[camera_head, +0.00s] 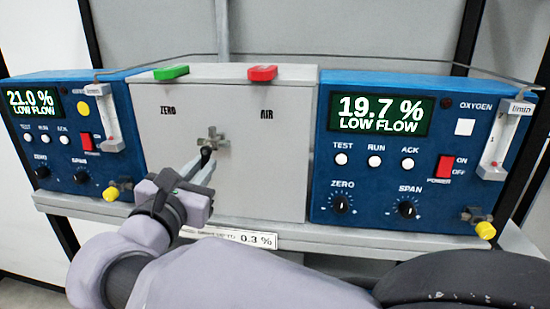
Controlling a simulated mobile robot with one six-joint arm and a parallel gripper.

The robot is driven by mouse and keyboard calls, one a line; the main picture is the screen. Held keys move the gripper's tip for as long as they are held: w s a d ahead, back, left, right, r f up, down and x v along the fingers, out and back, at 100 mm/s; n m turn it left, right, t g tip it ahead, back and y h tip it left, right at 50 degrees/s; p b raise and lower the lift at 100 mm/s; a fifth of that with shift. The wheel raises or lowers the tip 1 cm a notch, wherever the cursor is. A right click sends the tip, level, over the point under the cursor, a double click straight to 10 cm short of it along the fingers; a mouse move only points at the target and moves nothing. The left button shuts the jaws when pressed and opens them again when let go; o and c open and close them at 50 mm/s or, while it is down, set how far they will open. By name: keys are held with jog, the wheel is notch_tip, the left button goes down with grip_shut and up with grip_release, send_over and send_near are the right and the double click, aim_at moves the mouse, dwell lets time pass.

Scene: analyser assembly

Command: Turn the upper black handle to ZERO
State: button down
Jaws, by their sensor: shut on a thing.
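The grey central box (260,185) has the labels ZERO at its upper left and AIR at its upper right. A metal valve fitting (213,138) sits on its front, below and between the labels. The black handle (206,153) shows as a short dark tip just below the fitting, pointing down and slightly left. My gripper (196,168) reaches up from below with its fingers closed at this handle. The fingers and wrist hide the handle's lower part.
Blue analysers stand on both sides, the left one (115,145) reading 21.0 % and the right one (325,190) 19.7 %, both LOW FLOW. Green (171,72) and red (262,73) levers lie on top of the box. A shelf edge (330,235) runs below.

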jog(key=shift+w+a+r+m+b, duration=0.1)
jog(key=shift+a+r+m+b, duration=0.35)
jog(key=shift+m+b, duration=2.15)
jog(key=shift+s+a+r+m+b, duration=0.1)
jog(key=shift+a+r+m+b, duration=0.35)
jog(key=shift+m+b, duration=2.15)
jog(key=shift+w+a+r+m+b, duration=0.15)
jog(key=shift+r+m+b, duration=0.5)
jog(key=shift+m+b, duration=1.95)
jog(key=shift+r+m, duration=0.15)
jog(key=shift+m, duration=0.15)
jog(key=c, duration=1.7)
grip_release()
jog(key=o, duration=0.3)
jog(key=shift+w+a+f, duration=0.1)
jog(key=shift+w+f, duration=0.1)
jog(key=shift+s, duration=0.1)
